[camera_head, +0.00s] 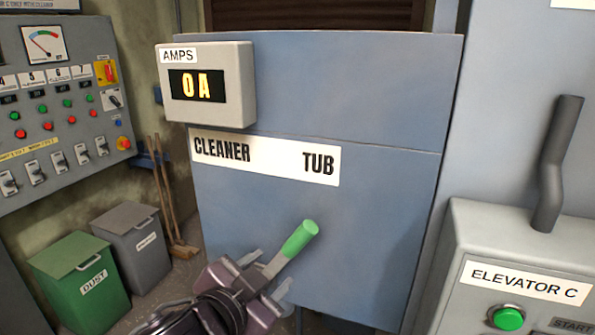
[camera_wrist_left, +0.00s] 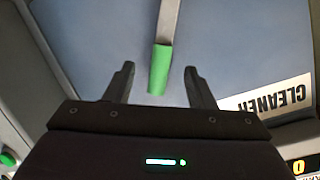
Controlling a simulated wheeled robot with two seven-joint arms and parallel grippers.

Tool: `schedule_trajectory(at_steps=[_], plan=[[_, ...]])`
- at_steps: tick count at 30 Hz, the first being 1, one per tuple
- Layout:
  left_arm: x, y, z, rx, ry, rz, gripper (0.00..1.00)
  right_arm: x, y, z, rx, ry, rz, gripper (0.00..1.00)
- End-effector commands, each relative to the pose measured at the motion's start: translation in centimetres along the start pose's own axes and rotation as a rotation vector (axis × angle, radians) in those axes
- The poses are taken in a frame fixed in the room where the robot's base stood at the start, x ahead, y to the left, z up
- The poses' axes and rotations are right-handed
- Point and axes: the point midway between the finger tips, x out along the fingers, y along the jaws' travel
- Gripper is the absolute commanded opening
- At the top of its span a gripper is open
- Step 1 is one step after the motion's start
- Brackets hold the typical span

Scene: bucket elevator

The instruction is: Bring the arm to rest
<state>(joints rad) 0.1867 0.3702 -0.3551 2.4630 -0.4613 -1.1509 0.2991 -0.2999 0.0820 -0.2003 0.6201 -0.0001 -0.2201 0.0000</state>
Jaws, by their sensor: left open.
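My left gripper (camera_head: 266,272) comes in from the bottom of the head view, in front of the blue cleaner tub panel (camera_head: 370,215). Its two fingers are spread apart. A lever with a green grip (camera_head: 300,238) on a grey shaft slants up to the right, by the fingers. In the left wrist view the green grip (camera_wrist_left: 160,68) hangs between and beyond the open fingertips (camera_wrist_left: 159,80), with clear gaps on both sides. No finger is seen closed on it. The lever's lower end is hidden behind the gripper. My right gripper is not in view.
An amps display box (camera_head: 210,84) reading "0A" sticks out at the upper left of the panel. The Elevator C box (camera_head: 520,240) with a green button and a grey lever (camera_head: 557,160) stands at the right. Bins (camera_head: 82,280) stand at the lower left.

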Motion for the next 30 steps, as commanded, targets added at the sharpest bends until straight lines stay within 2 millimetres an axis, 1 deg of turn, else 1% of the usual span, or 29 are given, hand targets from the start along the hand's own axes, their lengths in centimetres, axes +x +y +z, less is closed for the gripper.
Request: schedule_trajectory(at_steps=[1, 2, 3, 5, 6, 9, 12, 15, 18, 21, 22, 24, 26, 29, 30], plan=[[0.1, 0.3, 2.7, -0.064, -0.076, 0.003, 0.49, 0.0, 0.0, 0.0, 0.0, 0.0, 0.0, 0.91], [0.1, 0.5, 4.4, -0.101, -0.126, 0.001, 0.49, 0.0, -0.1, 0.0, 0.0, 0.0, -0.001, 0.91], [-0.1, 0.8, 6.9, -0.154, -0.2, 0.0, 0.49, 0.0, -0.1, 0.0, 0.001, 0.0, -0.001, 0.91], [-0.7, 1.3, 10.7, -0.232, -0.317, -0.001, 0.49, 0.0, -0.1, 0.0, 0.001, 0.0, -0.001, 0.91], [-1.3, 1.8, 13.1, -0.277, -0.391, 0.001, 0.49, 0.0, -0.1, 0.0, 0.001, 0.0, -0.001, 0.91], [-3.0, 3.1, 18.0, -0.369, -0.552, 0.008, 0.49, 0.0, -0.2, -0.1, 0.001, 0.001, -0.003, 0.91], [-5.0, 4.5, 21.9, -0.439, -0.684, 0.02, 0.49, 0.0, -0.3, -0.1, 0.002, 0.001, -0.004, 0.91], [-6.9, 6.0, 24.9, -0.497, -0.798, 0.034, 0.49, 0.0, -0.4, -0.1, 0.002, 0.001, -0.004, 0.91], [-9.0, 7.3, 27.5, -0.549, -0.901, 0.048, 0.49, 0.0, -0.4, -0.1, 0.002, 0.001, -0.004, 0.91], [-11.2, 8.7, 29.8, -0.598, -1.001, 0.062, 0.49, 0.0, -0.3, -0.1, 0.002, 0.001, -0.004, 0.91], [-11.4, 9.1, 30.5, -0.605, -1.02, 0.066, 0.49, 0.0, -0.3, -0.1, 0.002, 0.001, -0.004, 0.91], [-9.8, 9.7, 32.2, -0.597, -1.018, 0.069, 0.49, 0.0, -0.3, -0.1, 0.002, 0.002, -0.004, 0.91], [-8.9, 10.4, 33.6, -0.597, -1.022, 0.071, 0.49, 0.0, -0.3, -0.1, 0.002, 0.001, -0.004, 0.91], [-7.4, 11.8, 36.3, -0.596, -1.032, 0.077, 0.49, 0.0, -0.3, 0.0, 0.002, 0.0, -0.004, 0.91], [-6.9, 12.4, 37.4, -0.596, -1.036, 0.08, 0.49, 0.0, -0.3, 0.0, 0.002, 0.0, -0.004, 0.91]])
